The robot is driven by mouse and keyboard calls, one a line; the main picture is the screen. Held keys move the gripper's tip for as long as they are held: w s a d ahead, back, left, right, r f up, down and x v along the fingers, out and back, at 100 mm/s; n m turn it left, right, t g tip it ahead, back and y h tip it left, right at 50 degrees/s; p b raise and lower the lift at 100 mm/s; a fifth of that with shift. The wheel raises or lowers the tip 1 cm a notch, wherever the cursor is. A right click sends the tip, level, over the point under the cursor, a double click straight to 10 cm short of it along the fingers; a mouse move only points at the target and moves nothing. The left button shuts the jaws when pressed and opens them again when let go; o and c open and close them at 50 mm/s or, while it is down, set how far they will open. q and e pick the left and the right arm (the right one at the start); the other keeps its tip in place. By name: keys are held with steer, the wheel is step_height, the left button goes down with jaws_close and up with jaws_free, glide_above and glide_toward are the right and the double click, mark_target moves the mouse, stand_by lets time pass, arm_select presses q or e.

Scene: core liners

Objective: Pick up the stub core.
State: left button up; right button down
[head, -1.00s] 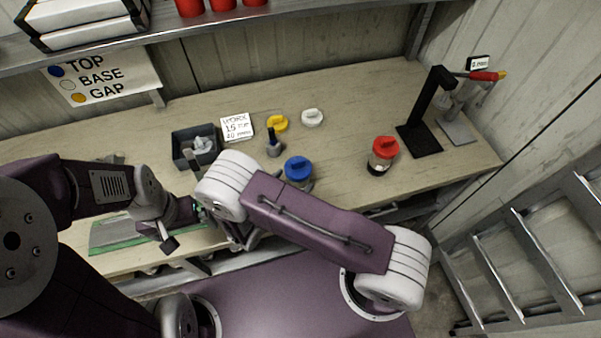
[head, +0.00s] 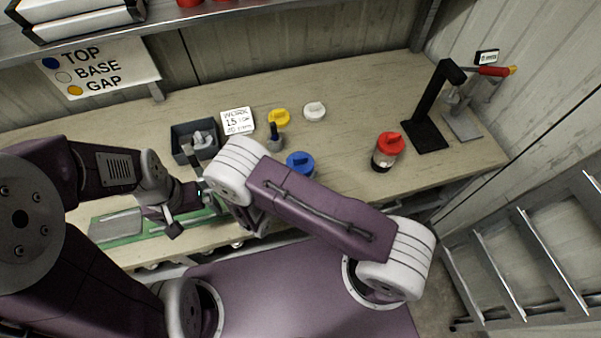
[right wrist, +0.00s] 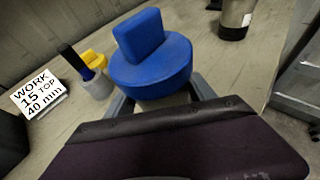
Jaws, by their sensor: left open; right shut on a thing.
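I cannot pick out the stub core with certainty in either view. My left gripper (head: 190,214) is open, over a green-edged tray (head: 120,238) with a grey slab along the bench front. My right gripper (right wrist: 160,100) is hidden behind my own arm in the head view. In the right wrist view its grey fingers flank the pale body under a blue cap (right wrist: 152,62), and it is shut on that liner. The blue cap also shows in the head view (head: 300,161). The body below it is mostly hidden.
A dark bin (head: 181,155) with grey pieces, a work card (head: 237,121), yellow cap (head: 279,117), white cap (head: 314,111) and small dark-handled tool (head: 274,138) stand behind. A red-capped jar (head: 388,150) and black stand (head: 427,138) are right. Bare bench lies between.

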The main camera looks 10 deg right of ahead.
mark_target(297, 170)
steer(key=shift+s+r, duration=0.25)
steer(key=shift+r, duration=1)
steer(key=shift+w+r+b, duration=0.1)
steer(key=shift+r+b, duration=0.25)
steer(key=shift+r, duration=0.55)
steer(key=s+d+r+p, duration=0.5)
steer(key=d+r, duration=0.2)
steer(key=d, duration=0.3)
steer(key=shift+s+p, duration=0.35)
steer(key=shift+s, duration=0.05)
